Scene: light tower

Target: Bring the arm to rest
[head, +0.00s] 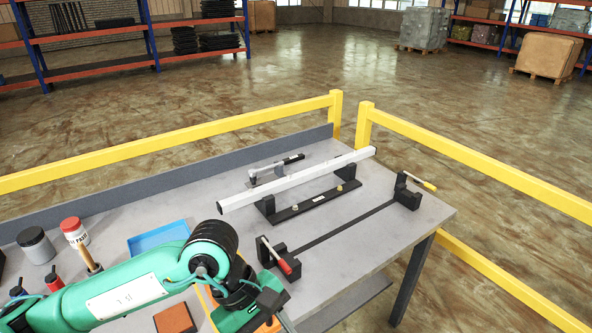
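My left arm reaches in from the lower left, green with black joints, over the near part of the grey workbench (370,245). My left gripper (266,318) is at the bottom edge, partly cut off, close to the bench's front edge. Its fingers are not clear enough to show whether they are open or shut, and no held thing can be made out. My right gripper and arm are out of the picture.
The bench bears a long white bar (300,180) on a black fixture (315,202), a black rail with red-handled (285,267) and yellow-handled (424,184) clamps, a blue tray (160,238), a grey jar (36,246) and a red-capped bottle (74,231). Yellow railings (480,160) stand behind.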

